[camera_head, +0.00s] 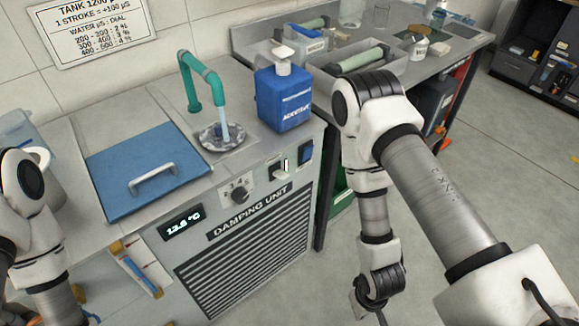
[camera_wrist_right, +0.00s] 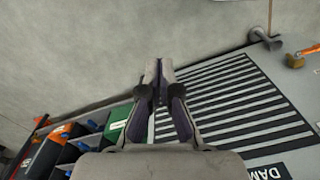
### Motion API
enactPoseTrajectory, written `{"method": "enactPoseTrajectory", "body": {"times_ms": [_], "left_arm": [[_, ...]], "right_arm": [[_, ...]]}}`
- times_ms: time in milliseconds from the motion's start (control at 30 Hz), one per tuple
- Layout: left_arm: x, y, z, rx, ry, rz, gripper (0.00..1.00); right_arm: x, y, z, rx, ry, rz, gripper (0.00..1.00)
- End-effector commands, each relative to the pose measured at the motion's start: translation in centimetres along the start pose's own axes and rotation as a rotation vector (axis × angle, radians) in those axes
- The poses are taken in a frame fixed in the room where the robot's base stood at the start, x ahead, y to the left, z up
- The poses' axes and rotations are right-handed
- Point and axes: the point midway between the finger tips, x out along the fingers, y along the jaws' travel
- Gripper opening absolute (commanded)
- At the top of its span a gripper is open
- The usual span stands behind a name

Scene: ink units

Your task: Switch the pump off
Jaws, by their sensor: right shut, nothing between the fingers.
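The damping unit (camera_head: 250,250) stands at the centre left, with a vented front. Its upper right front carries a blue switch (camera_head: 306,152) and a white-and-black switch (camera_head: 285,165); their labels are too small to read. A dial (camera_head: 240,195) and a lit temperature display (camera_head: 181,221) are to their left. Water runs from the teal spout (camera_head: 205,80) into a round drain (camera_head: 222,137). My right gripper (camera_wrist_right: 159,72) is shut and empty in the wrist view, with the vent slats (camera_wrist_right: 235,100) beyond it. In the head view it is largely cut off at the bottom, right of the unit. My left gripper is out of frame.
A blue bottle (camera_head: 283,97) stands on the top behind the switches. A blue lid (camera_head: 145,170) with a handle lies at the left. A side bench (camera_head: 462,45) with trays and bottles is at the back right. Open floor (camera_head: 500,160) lies right of the unit.

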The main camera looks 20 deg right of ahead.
Motion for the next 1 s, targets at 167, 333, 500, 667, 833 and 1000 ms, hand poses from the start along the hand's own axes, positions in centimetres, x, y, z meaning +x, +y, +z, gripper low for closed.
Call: {"method": "enactPoseTrajectory", "body": {"times_ms": [167, 333, 500, 667, 833, 1000], "left_arm": [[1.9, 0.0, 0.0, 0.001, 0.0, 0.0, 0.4], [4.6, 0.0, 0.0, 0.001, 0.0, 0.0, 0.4], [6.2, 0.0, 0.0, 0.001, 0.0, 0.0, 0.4], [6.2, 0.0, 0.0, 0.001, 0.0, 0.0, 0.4], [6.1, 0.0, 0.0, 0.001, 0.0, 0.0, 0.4], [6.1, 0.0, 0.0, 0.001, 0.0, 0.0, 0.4]], "right_arm": [[-2.5, -1.4, -8.6, -0.051, 0.197, -0.061, 0.0], [-12.4, -4.1, -21.5, -0.191, 0.559, -0.145, 0.0], [-23.2, -5.8, -27.4, -0.324, 0.825, -0.167, 0.0], [-26.7, -6.3, -28.4, -0.364, 0.894, -0.167, 0.0], [-26.7, -6.2, -28.4, -0.363, 0.892, -0.167, 0.0], [-26.4, -6.4, -28.7, -0.363, 0.89, -0.166, 0.0]]}}
